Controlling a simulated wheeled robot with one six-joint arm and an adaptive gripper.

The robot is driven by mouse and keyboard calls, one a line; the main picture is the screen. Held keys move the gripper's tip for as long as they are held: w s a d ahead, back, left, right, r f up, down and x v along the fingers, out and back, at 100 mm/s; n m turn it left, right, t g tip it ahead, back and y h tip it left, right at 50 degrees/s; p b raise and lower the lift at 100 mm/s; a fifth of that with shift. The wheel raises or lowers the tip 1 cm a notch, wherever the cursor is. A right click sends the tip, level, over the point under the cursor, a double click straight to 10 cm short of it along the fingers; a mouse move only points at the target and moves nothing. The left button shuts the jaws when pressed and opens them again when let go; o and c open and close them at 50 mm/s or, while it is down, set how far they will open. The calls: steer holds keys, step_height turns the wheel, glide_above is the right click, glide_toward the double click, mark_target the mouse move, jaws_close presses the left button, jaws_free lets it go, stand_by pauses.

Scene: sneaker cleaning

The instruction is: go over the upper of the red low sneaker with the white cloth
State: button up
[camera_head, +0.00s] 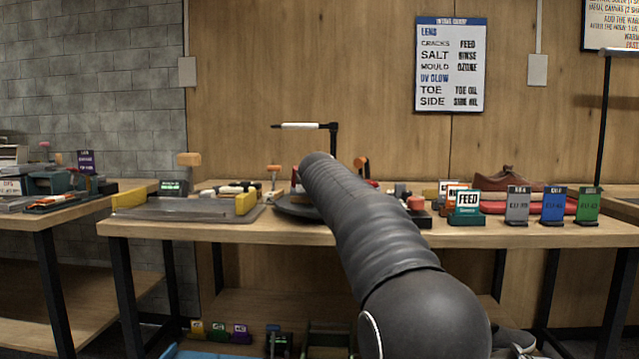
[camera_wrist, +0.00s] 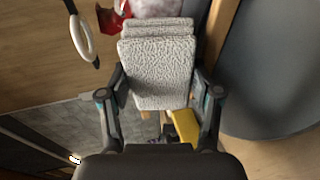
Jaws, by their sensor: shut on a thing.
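In the wrist view my gripper (camera_wrist: 158,84) is shut on the white cloth (camera_wrist: 158,62), a folded, textured pad between its two fingers. Beyond the cloth's far edge a red piece (camera_wrist: 114,21) and a whitish rounded part show at the top of the wrist view. They may belong to the red low sneaker, but the cloth hides much of them and I cannot tell whether it touches them. In the head view my arm covers the middle of the bench and hides my gripper, the cloth and most of what lies behind.
A dark round plate (camera_wrist: 275,65) fills the wrist view's right side; its edge shows on the bench (camera_head: 293,208). A brown shoe (camera_head: 512,178) stands at the bench's right, behind a green FEED sign (camera_head: 466,203) and several coloured cards. A grey tray (camera_head: 185,211) lies left.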

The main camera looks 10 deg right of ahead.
steer(key=shift+w+a+f, duration=0.1)
steer(key=shift+w+a, duration=0.1)
steer(key=shift+a, duration=0.45)
steer(key=shift+w+a+f, duration=0.1)
steer(key=shift+w+a, duration=0.15)
steer(key=shift+a, duration=0.4)
steer(key=shift+w+a, duration=0.2)
steer(key=shift+a, duration=0.45)
steer(key=shift+r, duration=0.1)
steer(key=shift+d, duration=0.1)
